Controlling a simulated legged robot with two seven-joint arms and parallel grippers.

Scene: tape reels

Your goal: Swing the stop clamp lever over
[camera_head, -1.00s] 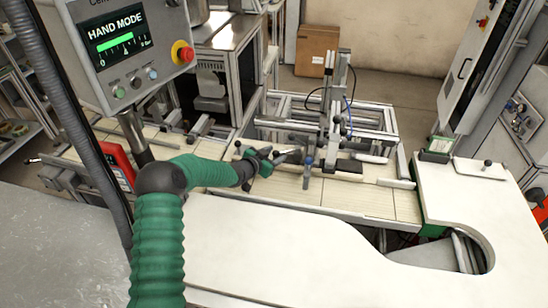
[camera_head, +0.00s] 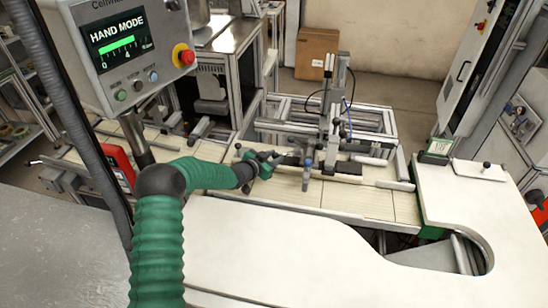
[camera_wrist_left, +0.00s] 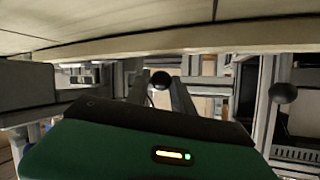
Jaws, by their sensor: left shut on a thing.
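My left gripper (camera_head: 271,158) reaches in from the left to the light conveyor bed, beside the stop hardware. It is shut on the stop clamp lever, whose black ball knob (camera_wrist_left: 160,79) shows between the fingers in the left wrist view. The lever is mostly hidden by the gripper in the head view. Just right of the gripper stands an upright stop post (camera_head: 307,172) with a blue-grey top. My right gripper is in neither view.
A grey frame with an upright column (camera_head: 335,110) stands behind the bed. A white curved worktop (camera_head: 270,240) lies in front. A control panel (camera_head: 125,45) reading HAND MODE hangs at upper left. Another dark ball (camera_wrist_left: 284,93) shows at right in the wrist view.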

